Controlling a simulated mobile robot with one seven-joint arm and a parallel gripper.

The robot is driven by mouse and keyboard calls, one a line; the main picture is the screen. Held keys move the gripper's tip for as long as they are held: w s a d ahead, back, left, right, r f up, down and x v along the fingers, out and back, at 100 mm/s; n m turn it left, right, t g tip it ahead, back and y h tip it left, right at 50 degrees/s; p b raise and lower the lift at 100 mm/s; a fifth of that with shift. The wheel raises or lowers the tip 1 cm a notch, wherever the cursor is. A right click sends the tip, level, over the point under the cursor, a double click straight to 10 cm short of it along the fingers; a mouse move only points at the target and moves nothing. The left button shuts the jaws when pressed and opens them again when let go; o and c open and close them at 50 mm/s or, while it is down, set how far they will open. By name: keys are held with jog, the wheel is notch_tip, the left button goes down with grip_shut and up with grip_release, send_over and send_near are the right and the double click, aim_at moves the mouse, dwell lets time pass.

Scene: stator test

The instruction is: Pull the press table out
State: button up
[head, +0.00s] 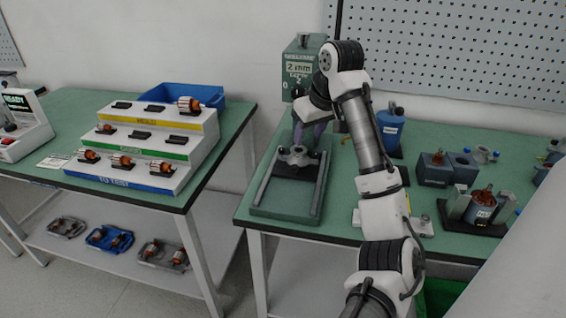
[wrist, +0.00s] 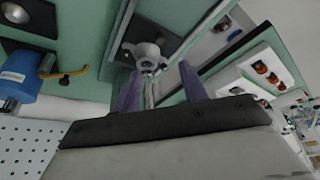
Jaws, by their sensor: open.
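The green press (head: 303,70) stands at the back of the right workbench, with "2 mm" lettering on its head. Its grey press table (head: 298,156) sits between two rails on the press base (head: 262,208). In the wrist view, the press table (wrist: 147,52) shows as a round grey part with lobes and a short stem pointing toward my gripper. My gripper (wrist: 162,84) is open, its two purple fingers on either side of the line of that stem. In the head view, my gripper (head: 312,132) is behind the press table, under the press head. Contact cannot be made out.
A blue cylinder (head: 391,128) stands right of the press; it also shows in the wrist view (wrist: 30,75). Fixtures (head: 435,168) and a black-based holder (head: 478,212) stand farther right. The left bench holds a stepped rack (head: 150,140). The rails' front end is clear.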

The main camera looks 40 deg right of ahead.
aim_at(295, 166)
jog(key=p+x, duration=0.2)
jog(key=x, duration=1.1)
jog(key=shift+a+f, duration=0.1)
jog(key=shift+f, duration=0.05)
grip_shut()
